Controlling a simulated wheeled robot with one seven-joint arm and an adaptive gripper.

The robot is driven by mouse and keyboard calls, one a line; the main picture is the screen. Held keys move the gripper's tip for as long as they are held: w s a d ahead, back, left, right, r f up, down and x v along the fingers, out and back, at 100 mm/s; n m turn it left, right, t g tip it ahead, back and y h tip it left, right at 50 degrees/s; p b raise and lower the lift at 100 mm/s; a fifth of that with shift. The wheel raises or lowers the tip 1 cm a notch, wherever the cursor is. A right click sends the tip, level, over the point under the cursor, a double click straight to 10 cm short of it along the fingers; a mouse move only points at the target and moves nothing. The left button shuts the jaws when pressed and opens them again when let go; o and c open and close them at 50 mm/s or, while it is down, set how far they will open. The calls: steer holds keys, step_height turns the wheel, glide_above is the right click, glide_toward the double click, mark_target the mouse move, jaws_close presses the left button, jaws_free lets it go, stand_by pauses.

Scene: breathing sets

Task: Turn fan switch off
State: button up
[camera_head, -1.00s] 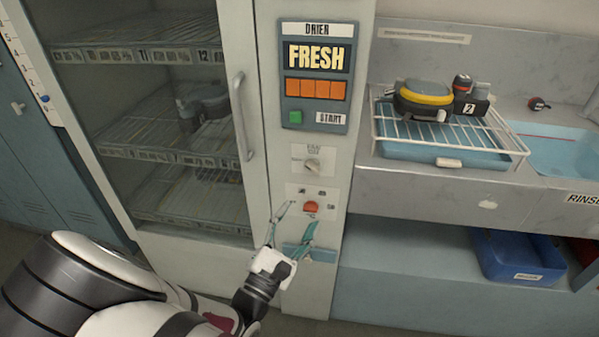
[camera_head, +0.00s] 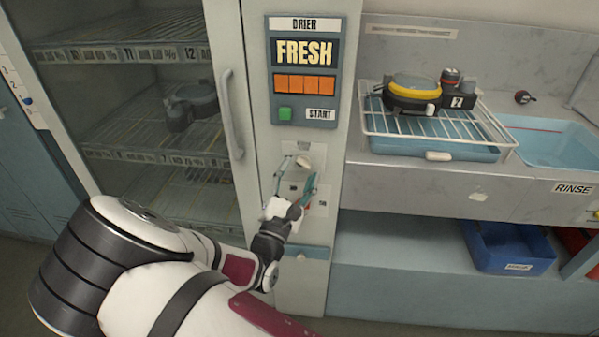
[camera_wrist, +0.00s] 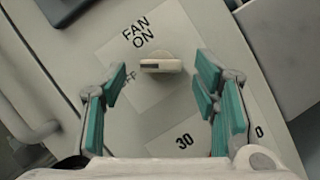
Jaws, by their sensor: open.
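The fan switch (camera_wrist: 162,65) is a pale knob on a light plate marked FAN, ON and OFF, with its dark mark toward the left end in the wrist view. The OFF label is partly hidden by a finger. In the head view the fan switch (camera_head: 304,162) shows just above my fingertips. My gripper (camera_head: 296,186) is open and empty in front of the drier's narrow panel. In the wrist view my gripper's teal fingers (camera_wrist: 160,90) stand on either side below the knob, apart from it.
Below the fan plate is another dial plate with numbers (camera_wrist: 184,141), mostly hidden by my gripper. The drier display (camera_head: 303,52) reads FRESH, above a green start button (camera_head: 285,113). A door handle (camera_head: 231,115) stands out at left. A wire rack (camera_head: 440,128) sits at right.

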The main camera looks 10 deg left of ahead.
steer(key=shift+w+d+r, duration=0.15)
steer(key=shift+w+r, duration=0.05)
steer(key=shift+w, duration=0.35)
steer(key=c, duration=1.2)
steer(key=shift+o, duration=0.2)
steer(key=shift+n, duration=0.3)
steer(key=n+t+y+p, duration=0.1)
steer(key=n+y+p, duration=0.1)
steer(key=n, duration=0.2)
steer(key=shift+d+p, duration=0.2)
steer(key=shift+p, duration=0.2)
steer(key=shift+f+n+y+p, duration=0.1)
steer(key=shift+n+y+p, duration=1.1)
steer(key=shift+n, duration=1.3)
steer(key=shift+d+n, duration=0.1)
steer(key=shift+n, duration=0.2)
